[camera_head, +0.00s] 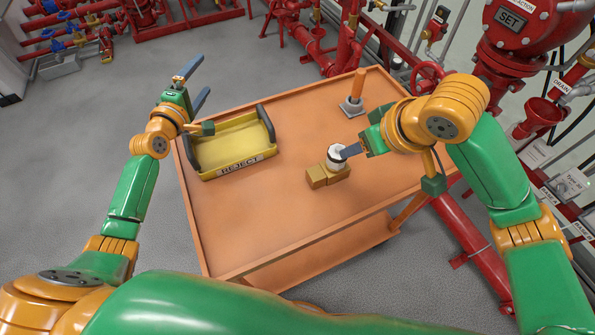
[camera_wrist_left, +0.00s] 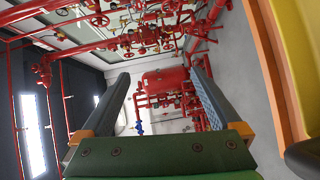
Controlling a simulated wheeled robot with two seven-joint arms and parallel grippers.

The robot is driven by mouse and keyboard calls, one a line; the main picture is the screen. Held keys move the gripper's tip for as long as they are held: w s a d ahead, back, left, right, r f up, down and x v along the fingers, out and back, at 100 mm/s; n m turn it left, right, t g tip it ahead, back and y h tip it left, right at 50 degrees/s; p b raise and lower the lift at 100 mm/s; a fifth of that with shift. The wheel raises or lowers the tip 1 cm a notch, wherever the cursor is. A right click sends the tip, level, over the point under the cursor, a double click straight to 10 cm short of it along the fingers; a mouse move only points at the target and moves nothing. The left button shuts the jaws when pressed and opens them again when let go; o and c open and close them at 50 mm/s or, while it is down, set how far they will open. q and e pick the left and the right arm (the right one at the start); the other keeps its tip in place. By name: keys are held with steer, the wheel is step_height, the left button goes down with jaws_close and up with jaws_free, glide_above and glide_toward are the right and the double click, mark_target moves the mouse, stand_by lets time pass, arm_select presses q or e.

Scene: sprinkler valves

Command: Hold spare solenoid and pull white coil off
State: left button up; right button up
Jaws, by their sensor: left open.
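The spare solenoid rests on the orange cart, with a brass body (camera_head: 326,176) below and a white coil (camera_head: 335,155) on top. My right gripper (camera_head: 345,151) is at the coil from the right, with a dark finger against or just beside it. Its other finger is hidden, so its grip on the coil is unclear. My left gripper (camera_head: 199,80) is open and empty, raised beyond the cart's left side, well away from the solenoid. In the left wrist view its two spread fingers (camera_wrist_left: 158,72) have nothing between them.
A yellow REJECT tray (camera_head: 231,144) with dark handles sits on the left of the orange cart (camera_head: 255,210). An upright orange-handled thing on a grey base (camera_head: 353,104) stands at the back right. Red pipework (camera_head: 325,60) lies behind. The cart's front middle is clear.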

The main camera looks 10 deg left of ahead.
arm_select(q)
steer(key=d+n+h, duration=0.1)
steer(key=d+h, duration=0.1)
steer(key=d, duration=0.3)
steer(key=s+d+r+n+g+h, duration=0.1)
steer(key=d+h, duration=0.1)
steer(key=d, duration=0.2)
steer(key=d+n+h, duration=0.2)
steer(key=d, duration=0.3)
steer(key=shift+s+d+r+h, duration=0.15)
steer(key=shift+s+d+h, duration=0.15)
steer(key=shift+d, duration=0.05)
steer(key=s+d+f+n+g+h, duration=0.25)
steer(key=s+d+f+g, duration=0.35)
steer(key=d, duration=0.3)
steer(key=n+g+h, duration=0.2)
glide_toward(323, 171)
steer(key=x, duration=0.5)
steer(key=shift+w, duration=0.25)
steer(key=x, duration=0.7)
steer(key=shift+s+f, duration=0.1)
steer(key=shift+f, duration=0.2)
jaws_close()
